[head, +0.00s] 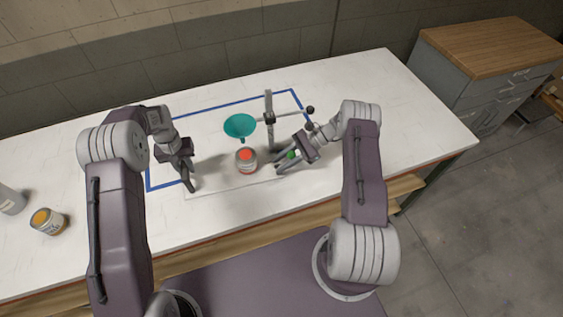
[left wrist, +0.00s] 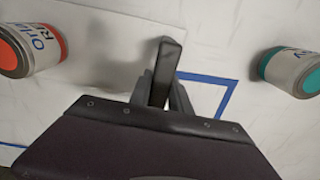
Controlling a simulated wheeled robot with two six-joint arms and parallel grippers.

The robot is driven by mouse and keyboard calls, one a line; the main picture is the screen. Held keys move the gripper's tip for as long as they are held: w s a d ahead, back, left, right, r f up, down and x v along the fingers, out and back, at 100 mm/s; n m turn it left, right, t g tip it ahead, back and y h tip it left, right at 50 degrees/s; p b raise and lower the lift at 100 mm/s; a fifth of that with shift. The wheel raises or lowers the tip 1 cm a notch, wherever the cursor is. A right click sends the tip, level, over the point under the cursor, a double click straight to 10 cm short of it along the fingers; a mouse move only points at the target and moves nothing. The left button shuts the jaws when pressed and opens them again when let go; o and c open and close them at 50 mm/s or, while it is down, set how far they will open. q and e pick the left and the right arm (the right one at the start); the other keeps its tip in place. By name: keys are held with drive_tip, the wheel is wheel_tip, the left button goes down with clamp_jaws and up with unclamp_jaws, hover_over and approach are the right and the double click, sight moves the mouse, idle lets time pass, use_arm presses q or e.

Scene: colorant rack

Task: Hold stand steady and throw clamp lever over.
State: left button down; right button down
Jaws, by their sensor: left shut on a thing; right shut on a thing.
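The stand has a thin white base plate (head: 222,188), an upright grey rod (head: 268,105) and a teal funnel (head: 240,125) on a side arm. A can with a red top (head: 246,160) stands on the plate below the funnel. My left gripper (head: 190,184) is shut on the plate's left edge; the left wrist view shows its closed fingers (left wrist: 165,75) at that edge. My right gripper (head: 281,164) is shut by the rod's foot, on what looks like the clamp lever. A green spot (head: 291,154) shows at its jaws; the rest of the lever is hidden.
A rod with a black ball end (head: 310,110) juts right from the upright, above my right gripper. A can with an orange top (head: 48,221) and a grey container (head: 10,200) stand at the left. A teal-topped can (left wrist: 292,70) shows in the left wrist view. Blue tape (head: 200,105) borders the work area.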

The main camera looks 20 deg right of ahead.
drive_tip(key=c, duration=1.1)
unclamp_jaws()
drive_tip(key=v, duration=1.2)
use_arm(q)
drive_tip(key=c, duration=1.1)
unclamp_jaws()
wheel_tip(320, 180, up, 12)
